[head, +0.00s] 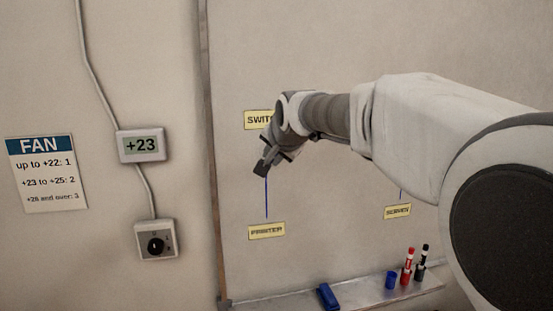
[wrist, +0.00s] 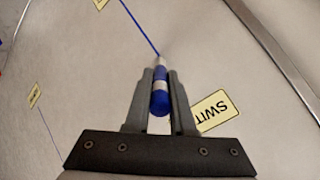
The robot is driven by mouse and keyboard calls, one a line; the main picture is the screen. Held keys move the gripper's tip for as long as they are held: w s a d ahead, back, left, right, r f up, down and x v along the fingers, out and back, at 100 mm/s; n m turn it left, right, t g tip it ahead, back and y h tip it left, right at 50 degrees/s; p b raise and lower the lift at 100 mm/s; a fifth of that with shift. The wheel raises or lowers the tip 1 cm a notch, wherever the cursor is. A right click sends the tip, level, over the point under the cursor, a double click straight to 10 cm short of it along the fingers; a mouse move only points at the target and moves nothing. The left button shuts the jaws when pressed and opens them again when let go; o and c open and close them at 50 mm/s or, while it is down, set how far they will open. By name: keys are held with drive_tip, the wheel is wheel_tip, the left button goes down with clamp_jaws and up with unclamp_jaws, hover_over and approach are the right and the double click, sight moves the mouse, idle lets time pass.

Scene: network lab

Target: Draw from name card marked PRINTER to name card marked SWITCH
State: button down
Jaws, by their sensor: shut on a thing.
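My gripper (head: 264,166) is at the whiteboard, between the PRINTER card below and the SWITCH card above. In the wrist view its fingers (wrist: 160,98) are shut on a blue marker (wrist: 159,90), whose tip appears to meet the board. A blue line (head: 267,195) runs from just above the PRINTER card (head: 266,231) up to my gripper. In the wrist view the line (wrist: 140,28) ends at the marker tip. The yellow SWITCH card (head: 257,120) is partly hidden by my arm; it also shows in the wrist view (wrist: 216,109), partly behind a finger.
A SERVER card (head: 397,211) has a short blue line (head: 400,194) above it. The tray (head: 345,302) holds a blue eraser (head: 328,296), a blue cap (head: 391,280), and red (head: 407,266) and black (head: 422,263) markers. A FAN notice (head: 47,173), display (head: 141,145) and dial (head: 156,243) are left.

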drive_tip(key=shift+r+p, duration=2.85)
drive_tip(key=shift+r, duration=1.45)
drive_tip(key=shift+s+d+f+b, duration=0.15)
drive_tip(key=shift+s+f+b, duration=0.05)
drive_tip(key=shift+s+b, duration=0.3)
drive_tip(key=shift+s+d+r+b, duration=0.1)
drive_tip(key=shift+s+d+b, duration=0.1)
drive_tip(key=shift+s+b, duration=0.45)
drive_tip(key=shift+s+d+b, duration=0.2)
drive_tip(key=shift+s+d, duration=0.05)
drive_tip(key=shift+s, duration=0.7)
drive_tip(key=shift+s+d+r+b, duration=0.1)
drive_tip(key=shift+s+d+b, duration=0.1)
drive_tip(key=shift+s+b, duration=0.45)
drive_tip(key=shift+s, duration=0.2)
drive_tip(key=s, duration=0.1)
drive_tip(key=s+d+b, duration=0.1)
drive_tip(key=shift+s, duration=0.35)
